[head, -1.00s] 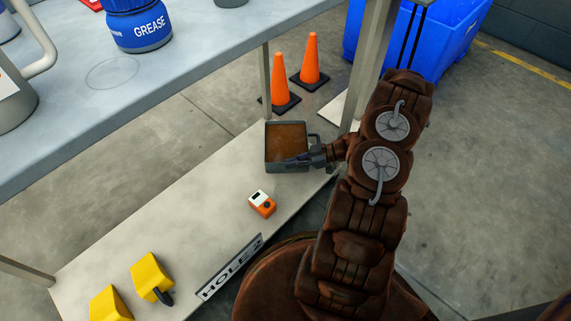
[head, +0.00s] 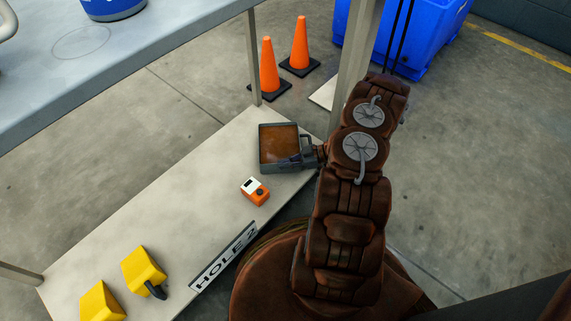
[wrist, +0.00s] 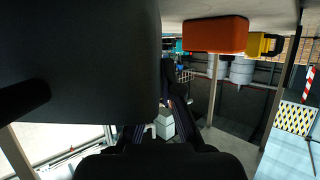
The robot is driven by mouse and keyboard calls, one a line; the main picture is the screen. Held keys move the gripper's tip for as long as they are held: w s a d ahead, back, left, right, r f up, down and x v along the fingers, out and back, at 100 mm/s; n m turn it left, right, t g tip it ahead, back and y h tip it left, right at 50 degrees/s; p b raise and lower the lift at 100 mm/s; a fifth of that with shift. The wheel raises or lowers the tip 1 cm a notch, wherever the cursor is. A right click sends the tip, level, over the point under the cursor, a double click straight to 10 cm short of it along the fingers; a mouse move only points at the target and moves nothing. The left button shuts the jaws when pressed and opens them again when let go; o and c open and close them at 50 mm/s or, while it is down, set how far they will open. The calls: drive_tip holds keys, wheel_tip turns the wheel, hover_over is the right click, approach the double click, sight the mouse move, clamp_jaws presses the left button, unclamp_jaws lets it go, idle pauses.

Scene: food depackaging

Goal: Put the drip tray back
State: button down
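The drip tray (head: 264,164) is a grey rectangular pan with a rusty brown inside. It is at the far right end of the low shelf in the head view, seen level; I cannot tell if it rests on the shelf or is just above it. My gripper (head: 304,158) is at its right side, by the handle, and appears shut on it.
On the low shelf (head: 200,195) are an orange device (head: 255,191) in front of the tray and two yellow objects (head: 143,270) at the near left. A shelf post (head: 254,60) and two orange cones (head: 268,70) stand behind. A blue bin (head: 430,40) is at the back right.

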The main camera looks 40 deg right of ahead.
drive_tip(key=c, duration=1.3)
unclamp_jaws()
drive_tip(key=shift+p+v, duration=2.35)
drive_tip(key=shift+v, duration=3.7)
